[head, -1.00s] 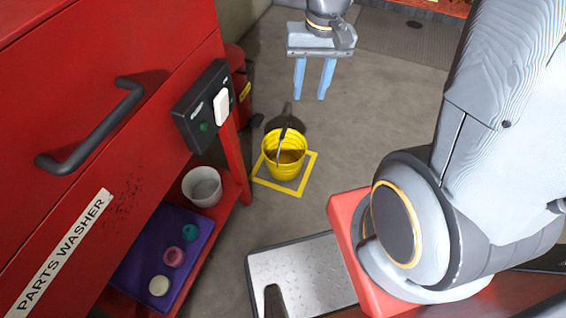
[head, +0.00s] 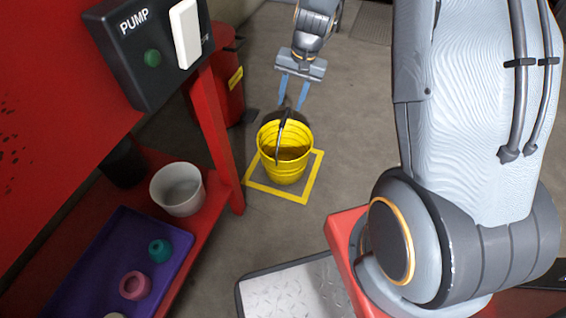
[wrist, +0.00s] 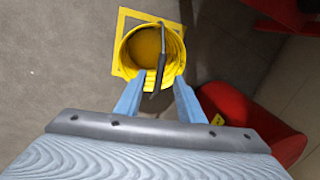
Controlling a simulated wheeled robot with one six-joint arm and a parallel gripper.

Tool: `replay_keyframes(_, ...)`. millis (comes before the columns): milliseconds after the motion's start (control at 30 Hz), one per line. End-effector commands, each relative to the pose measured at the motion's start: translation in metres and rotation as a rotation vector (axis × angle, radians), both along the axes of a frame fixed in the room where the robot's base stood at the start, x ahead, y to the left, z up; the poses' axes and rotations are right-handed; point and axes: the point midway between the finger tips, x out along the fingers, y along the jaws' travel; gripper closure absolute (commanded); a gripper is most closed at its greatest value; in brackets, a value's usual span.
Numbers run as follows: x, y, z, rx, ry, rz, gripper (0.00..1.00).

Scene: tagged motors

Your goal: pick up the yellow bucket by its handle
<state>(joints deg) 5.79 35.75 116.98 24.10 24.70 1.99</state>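The yellow bucket (head: 285,165) stands upright on the floor inside a yellow taped square (head: 305,196). Its dark handle (head: 281,135) stands up across the opening, and something brownish shows inside. In the wrist view the bucket (wrist: 128,56) is just beyond my fingers, with the handle (wrist: 163,62) rising toward the gap between them. My gripper (head: 292,104) is open, its two blue fingers apart and empty, behind the bucket in the head view. In the wrist view my gripper (wrist: 158,95) has the handle's near end between its fingertips. I cannot tell how far apart they are in depth.
A red parts washer with a pump switch box (head: 150,50) stands at left. Its lower shelf holds a white pot (head: 177,188) and a purple tray (head: 80,262) with small parts. A red bin (head: 230,88) stands behind the washer leg. Floor right of the bucket is clear.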

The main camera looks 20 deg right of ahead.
Motion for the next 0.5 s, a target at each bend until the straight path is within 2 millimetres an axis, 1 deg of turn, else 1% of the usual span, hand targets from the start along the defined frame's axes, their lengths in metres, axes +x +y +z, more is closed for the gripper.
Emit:
replay_keyframes(33, 0.007, -0.001, -0.016, 0.003, 0.001, -0.01, 0.65)
replay_keyframes(100, 0.012, -0.002, -0.025, 0.005, -0.001, -0.02, 0.65)
replay_keyframes(233, 0.017, -0.002, -0.036, 0.008, -0.002, -0.03, 0.65)
replay_keyframes(500, 0.02, 0.002, -0.06, 0.008, -0.003, -0.03, 0.65)
